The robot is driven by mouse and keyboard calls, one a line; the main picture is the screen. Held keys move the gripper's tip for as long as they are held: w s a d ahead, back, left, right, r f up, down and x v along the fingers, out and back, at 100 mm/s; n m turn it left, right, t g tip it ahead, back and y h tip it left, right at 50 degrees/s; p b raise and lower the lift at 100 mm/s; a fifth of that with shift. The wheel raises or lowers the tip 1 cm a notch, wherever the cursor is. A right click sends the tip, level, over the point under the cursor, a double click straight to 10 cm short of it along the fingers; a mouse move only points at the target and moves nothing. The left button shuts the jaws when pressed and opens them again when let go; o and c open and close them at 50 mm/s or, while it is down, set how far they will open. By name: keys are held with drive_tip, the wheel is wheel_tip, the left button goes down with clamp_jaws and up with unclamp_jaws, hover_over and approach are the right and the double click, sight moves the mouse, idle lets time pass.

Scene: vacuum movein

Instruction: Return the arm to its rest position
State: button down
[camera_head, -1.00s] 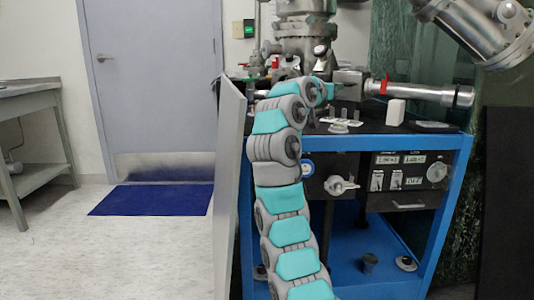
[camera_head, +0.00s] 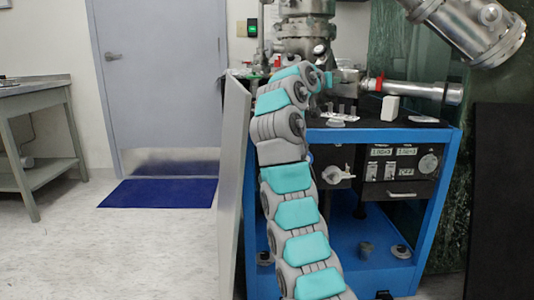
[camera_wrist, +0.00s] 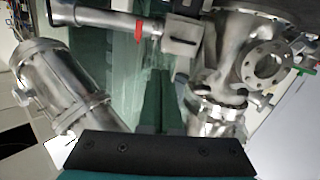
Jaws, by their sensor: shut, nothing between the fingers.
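My arm, in teal and grey segments, rises from the bottom of the head view and bends at the top toward the metal vacuum chamber (camera_head: 303,30) on the blue cart (camera_head: 395,138). In that view my gripper is small and partly hidden by the arm, near the chamber. In the wrist view my gripper (camera_wrist: 160,85) shows as two dark fingers close together, shut and empty. They point toward the gap between the chamber (camera_wrist: 235,60) and a metal cylinder (camera_wrist: 65,85). I cannot tell how far the fingertips are from the metal.
A metal tube with a red band (camera_head: 379,84) and a white block (camera_head: 390,108) are at the cart top. A grey upright panel (camera_head: 233,180) stands left of my arm. A large metal cylinder (camera_head: 470,25) hangs upper right. Open floor (camera_head: 130,245) lies left, before a blue mat (camera_head: 160,193).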

drive_tip(key=s+d+f+n+g+y+p, duration=0.1)
drive_tip(key=s+f+n+g+y+p, duration=0.3)
drive_tip(key=s+f, duration=0.6)
drive_tip(key=s+d+f+n+g+y+p, duration=0.2)
drive_tip(key=s+f+g, duration=0.35)
drive_tip(key=s, duration=0.85)
drive_tip(key=s+a+f+g+y+p, duration=0.1)
drive_tip(key=s+f, duration=0.5)
drive_tip(key=s, duration=0.6)
drive_tip(key=s+a+f+g+y+p, duration=0.1)
drive_tip(key=s+f, duration=0.5)
drive_tip(key=s, duration=0.7)
drive_tip(key=s+a+f+g+y, duration=0.2)
drive_tip(key=s+a+f+g, duration=0.2)
drive_tip(key=s, duration=0.9)
wheel_tip(320, 180, down, 2)
drive_tip(key=shift+a+f+p, duration=0.2)
drive_tip(key=shift+a+p, duration=0.2)
drive_tip(key=shift+a, duration=0.1)
drive_tip(key=c, duration=1.6)
unclamp_jaws()
